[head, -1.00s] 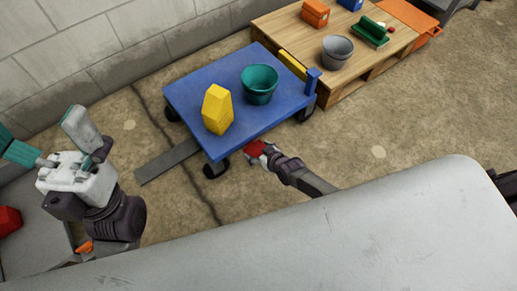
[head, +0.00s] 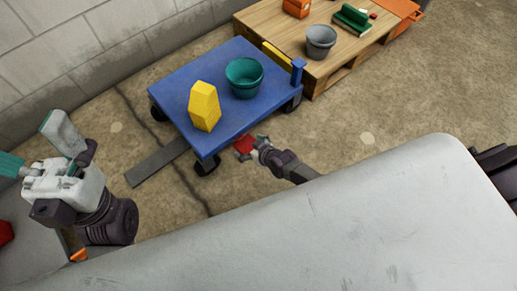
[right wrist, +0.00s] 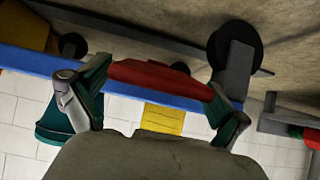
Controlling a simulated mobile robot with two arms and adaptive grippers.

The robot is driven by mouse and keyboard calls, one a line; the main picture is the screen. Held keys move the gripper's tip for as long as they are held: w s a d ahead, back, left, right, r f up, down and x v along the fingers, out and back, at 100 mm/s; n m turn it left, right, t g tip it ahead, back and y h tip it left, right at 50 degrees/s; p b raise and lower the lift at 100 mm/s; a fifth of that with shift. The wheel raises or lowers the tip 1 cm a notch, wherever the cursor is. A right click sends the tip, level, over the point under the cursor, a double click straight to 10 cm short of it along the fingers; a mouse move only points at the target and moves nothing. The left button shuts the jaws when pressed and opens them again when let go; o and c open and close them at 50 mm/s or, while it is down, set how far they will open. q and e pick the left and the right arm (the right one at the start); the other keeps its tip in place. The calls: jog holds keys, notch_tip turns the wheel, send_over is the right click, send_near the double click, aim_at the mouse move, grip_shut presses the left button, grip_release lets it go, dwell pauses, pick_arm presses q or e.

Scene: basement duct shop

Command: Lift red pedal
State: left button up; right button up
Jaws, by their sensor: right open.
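The red pedal (head: 243,145) sits low beside the near side of the blue cart (head: 215,60). In the right wrist view the red pedal (right wrist: 158,77) spans the gap between my fingers. My right gripper (head: 252,147) is at the pedal; its open fingers (right wrist: 160,88) lie at the pedal's two ends. I cannot tell whether they touch it. My left gripper (head: 40,150) is at the far left of the head view, away from the pedal, with its fingers spread and nothing between them.
A yellow block (head: 204,107) and a teal pot (head: 244,78) stand on the cart. A wooden pallet (head: 285,30) with a grey pot (head: 320,41) stands behind it. A black wheel (head: 205,165) and a grey floor bar (head: 157,163) are near the pedal. Floor at right is clear.

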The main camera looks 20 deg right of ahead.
jog(key=v, duration=1.1)
jog(key=shift+w, duration=0.1)
